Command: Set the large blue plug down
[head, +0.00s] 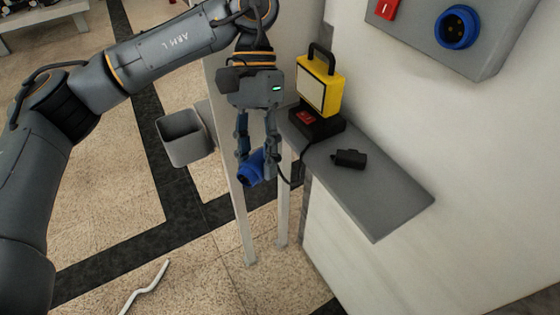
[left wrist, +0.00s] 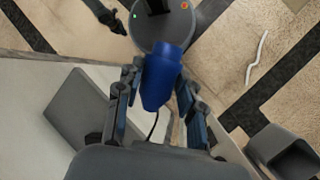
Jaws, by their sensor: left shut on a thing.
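The large blue plug (head: 249,168) hangs in the air between the fingers of my left gripper (head: 258,172), beside the left end of the grey shelf (head: 380,197). The gripper is shut on it. In the left wrist view the plug (left wrist: 163,78) sits between the two fingers, with a black cable running from it. The plug is apart from the shelf. The cable (head: 293,183) hangs beside the shelf end; its far end is hard to trace.
A yellow lamp (head: 321,88) stands on a black base at the shelf's back left. A small black object (head: 348,158) lies on the shelf. The shelf's front right is clear. A blue wall socket (head: 457,27) is on a grey panel. A grey bin (head: 184,137) is left of the gripper.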

